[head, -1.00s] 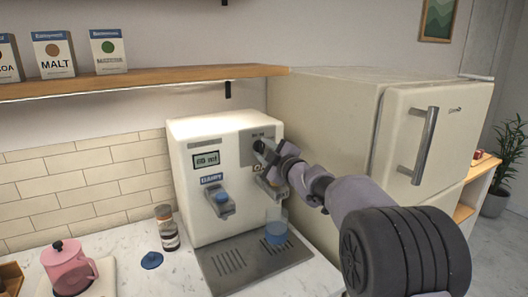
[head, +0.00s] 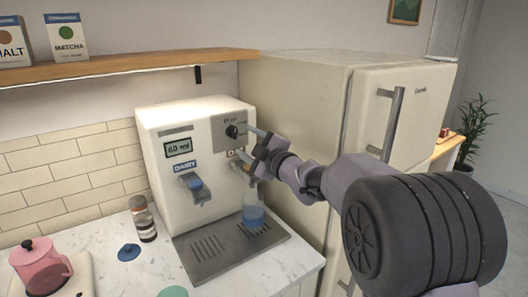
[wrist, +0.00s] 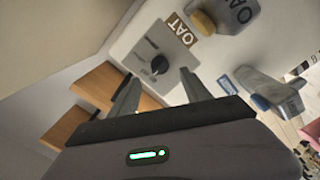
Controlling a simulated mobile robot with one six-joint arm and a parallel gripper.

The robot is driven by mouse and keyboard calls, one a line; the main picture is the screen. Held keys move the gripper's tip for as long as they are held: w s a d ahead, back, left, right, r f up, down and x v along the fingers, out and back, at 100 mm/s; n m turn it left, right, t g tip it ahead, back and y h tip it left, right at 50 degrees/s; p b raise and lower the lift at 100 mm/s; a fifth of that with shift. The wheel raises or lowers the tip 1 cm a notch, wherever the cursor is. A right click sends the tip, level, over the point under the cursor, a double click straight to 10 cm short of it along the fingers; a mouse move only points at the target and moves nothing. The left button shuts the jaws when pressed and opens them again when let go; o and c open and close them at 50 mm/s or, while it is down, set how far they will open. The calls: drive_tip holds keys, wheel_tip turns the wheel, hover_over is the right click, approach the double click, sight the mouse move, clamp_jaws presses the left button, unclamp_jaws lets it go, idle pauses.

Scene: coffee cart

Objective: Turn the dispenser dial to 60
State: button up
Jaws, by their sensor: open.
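The cream dispenser (head: 155,150) stands on the counter against the tiled wall. Its black dial (head: 232,131) sits on a grey panel at the upper right of its front, and the display (head: 179,148) reads 60 ml. In the wrist view the dial (wrist: 160,65) lies just beyond and between my fingertips. My gripper (head: 252,150) is open in front of the panel, its fingers apart and clear of the dial. A glass with blue contents (head: 254,214) stands on the drip tray (head: 208,262) under the oat spout, which my gripper partly hides.
The fridge (head: 300,110) stands close to the right of the dispenser. A wooden shelf (head: 120,68) runs above. A jar (head: 143,220), a blue lid (head: 129,252) and a pink pitcher (head: 40,266) are on the counter at left.

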drive_tip(key=v, duration=1)
drive_tip(key=shift+s+d+p, duration=0.2)
drive_tip(key=shift+p, duration=0.25)
drive_tip(key=s+d+r+m+h, duration=0.1)
drive_tip(key=s+d+m+h, duration=0.75)
drive_tip(key=d+m, duration=0.25)
drive_tip(key=s+d+f+m+g+h, duration=0.2)
drive_tip(key=s+f+m+g, duration=0.1)
drive_tip(key=s+m, duration=0.3)
drive_tip(key=s+a+f+m+g, duration=0.1)
drive_tip(key=s+f+m+g, duration=0.1)
drive_tip(key=s, duration=0.5)
drive_tip(key=s+a+f+m+g+y, duration=0.1)
drive_tip(key=s+a+f+g, duration=0.1)
drive_tip(key=s+f, duration=0.2)
drive_tip(key=s+a+f+m+g+y, duration=0.1)
drive_tip(key=s+a+f+m+g, duration=0.1)
drive_tip(key=s, duration=0.9)
drive_tip(key=shift+f+m, duration=0.3)
drive_tip(key=shift+f, duration=0.3)
